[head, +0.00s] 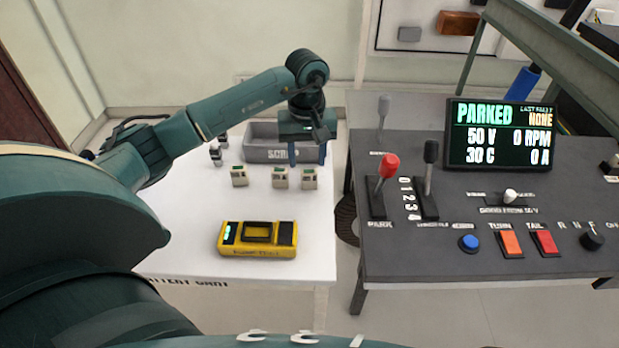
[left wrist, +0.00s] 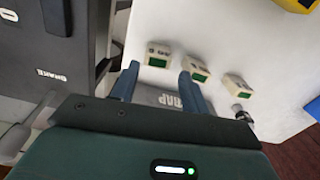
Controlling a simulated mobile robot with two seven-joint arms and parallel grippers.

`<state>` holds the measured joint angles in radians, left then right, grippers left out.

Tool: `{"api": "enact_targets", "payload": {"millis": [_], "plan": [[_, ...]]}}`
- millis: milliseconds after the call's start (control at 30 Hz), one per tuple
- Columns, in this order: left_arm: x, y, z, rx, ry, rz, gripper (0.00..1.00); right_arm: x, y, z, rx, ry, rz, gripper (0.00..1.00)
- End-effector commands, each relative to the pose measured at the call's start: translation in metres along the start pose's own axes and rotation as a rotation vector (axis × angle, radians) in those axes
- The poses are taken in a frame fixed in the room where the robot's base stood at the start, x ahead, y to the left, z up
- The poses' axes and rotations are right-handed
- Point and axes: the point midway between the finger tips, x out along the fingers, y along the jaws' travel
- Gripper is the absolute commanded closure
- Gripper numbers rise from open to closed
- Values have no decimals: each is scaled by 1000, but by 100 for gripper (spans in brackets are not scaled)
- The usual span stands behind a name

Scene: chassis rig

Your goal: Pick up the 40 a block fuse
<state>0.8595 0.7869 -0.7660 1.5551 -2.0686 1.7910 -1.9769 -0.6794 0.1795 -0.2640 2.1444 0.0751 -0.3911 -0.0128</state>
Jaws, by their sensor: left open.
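Three pale block fuses with green windows stand in a row on the white table: left (head: 239,176), middle (head: 280,178) and right (head: 309,178). Their ratings are too small to read, so I cannot tell which is 40 A. My left gripper (head: 307,154) is open and empty, pointing down above the grey scrap bin (head: 262,155), behind the middle and right fuses. In the left wrist view, one fuse (left wrist: 158,56) shows ahead of the gap between the fingers (left wrist: 160,84). A second fuse (left wrist: 197,69) shows by the right fingertip, a third (left wrist: 237,86) further right. My right gripper is out of view.
A yellow tester (head: 258,240) lies at the front of the white table (head: 185,245). Small parts (head: 216,156) stand left of the bin. The dark control console (head: 450,235) with levers and a display (head: 500,135) stands to the right. The table between fuses and tester is clear.

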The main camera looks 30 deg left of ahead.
Motion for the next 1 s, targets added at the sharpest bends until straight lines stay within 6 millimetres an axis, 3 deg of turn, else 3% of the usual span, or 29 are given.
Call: {"api": "enact_targets", "payload": {"millis": [333, 667, 1000], "plan": [[45, 3, 4, 0, -4, 0, 55, -3, 1, -5, -16, -5, 7, 64], [52, 4, 3, 0, -1, 1, 55, -2, 2, -6, -18, -3, 8, 64], [51, 3, 3, 0, -1, 1, 83, -2, 2, -6, -17, -3, 8, 64]]}}
